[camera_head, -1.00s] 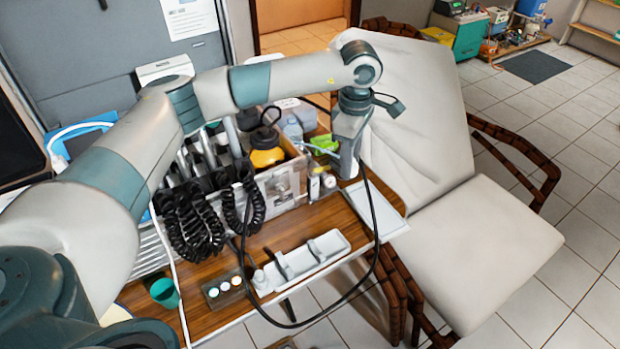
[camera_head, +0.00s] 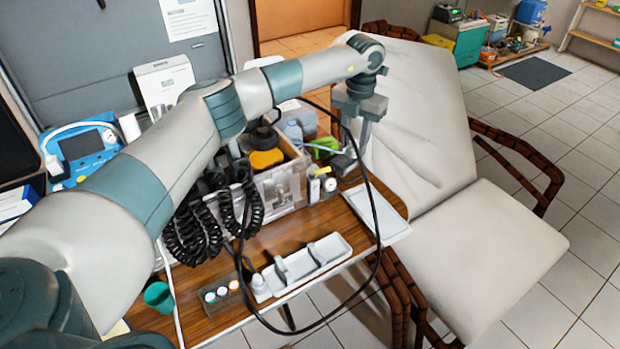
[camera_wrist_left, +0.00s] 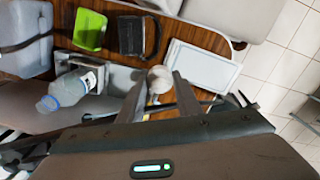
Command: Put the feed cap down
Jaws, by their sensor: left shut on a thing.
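My left gripper (camera_head: 362,148) hangs over the far right part of the wooden table, pointing down. In the left wrist view its two fingers (camera_wrist_left: 160,92) are apart, with a pale round piece, which looks like the feed cap (camera_wrist_left: 160,77), between the tips. The gripper is shut on it. In the head view the cap is not clearly seen. I cannot tell from the frames how high it is above the table. My right gripper is not in view.
A white tray (camera_head: 376,215) lies at the table's right edge. A dark box (camera_wrist_left: 137,37), a green item (camera_wrist_left: 89,30) and a clear bottle (camera_wrist_left: 66,90) are close by. A long white holder (camera_head: 308,262) lies in front. A black cable loops around the work area.

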